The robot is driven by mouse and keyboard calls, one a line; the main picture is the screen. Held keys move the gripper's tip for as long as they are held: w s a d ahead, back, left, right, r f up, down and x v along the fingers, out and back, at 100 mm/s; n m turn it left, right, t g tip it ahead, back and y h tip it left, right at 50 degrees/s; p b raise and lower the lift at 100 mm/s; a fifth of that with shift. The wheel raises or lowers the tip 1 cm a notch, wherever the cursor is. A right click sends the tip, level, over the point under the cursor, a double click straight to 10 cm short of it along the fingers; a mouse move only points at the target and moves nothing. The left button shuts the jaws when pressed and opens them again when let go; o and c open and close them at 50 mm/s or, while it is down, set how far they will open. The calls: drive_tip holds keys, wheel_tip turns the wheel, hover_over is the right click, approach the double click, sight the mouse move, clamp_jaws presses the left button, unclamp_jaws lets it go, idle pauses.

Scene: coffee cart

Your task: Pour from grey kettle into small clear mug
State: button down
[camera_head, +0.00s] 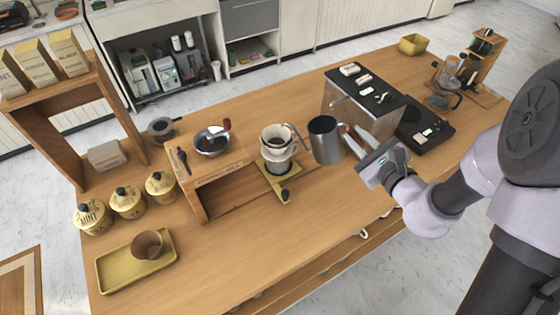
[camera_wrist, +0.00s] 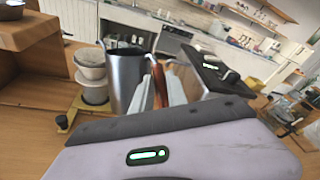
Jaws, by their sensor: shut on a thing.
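The grey metal kettle (camera_head: 326,146) is upright at the middle of the counter, with its handle toward my arm. My gripper (camera_head: 354,138) is shut on the handle from the right. I cannot tell whether the kettle's base touches the counter. In the wrist view the kettle (camera_wrist: 125,80) stands just beyond my fingers (camera_wrist: 160,88), which flank its brown handle. A small brownish see-through cup (camera_head: 147,245) sits on a yellow tray (camera_head: 108,283) at the front left, far from my gripper. I cannot tell for sure whether it is the small clear mug.
A white dripper (camera_head: 277,140) on a yellow-based stand is close left of the kettle. A wooden riser (camera_head: 212,174) holds a dark bowl (camera_head: 212,141). A machine box (camera_head: 368,97) stands behind the kettle. Yellow canisters (camera_head: 127,203) stand left. The front middle counter is clear.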

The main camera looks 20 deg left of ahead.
drive_tip(key=shift+d+f+m+t+y+b, duration=0.15)
drive_tip(key=shift+f+m+y+b, duration=0.15)
drive_tip(key=shift+f+b, duration=0.9)
drive_tip(key=shift+d+f+m+t+y+b, duration=0.1)
drive_tip(key=shift+f+m+t+y+b, duration=0.3)
drive_tip(key=shift+b, duration=1.4)
drive_tip(key=shift+d+f+m+g+y+b, duration=0.15)
drive_tip(key=shift+f+m+b, duration=0.25)
drive_tip(key=shift+f+b, duration=0.95)
drive_tip(key=shift+r, duration=0.35)
wheel_tip(320, 180, up, 5)
drive_tip(key=p, duration=0.4)
drive_tip(key=shift+f, duration=0.1)
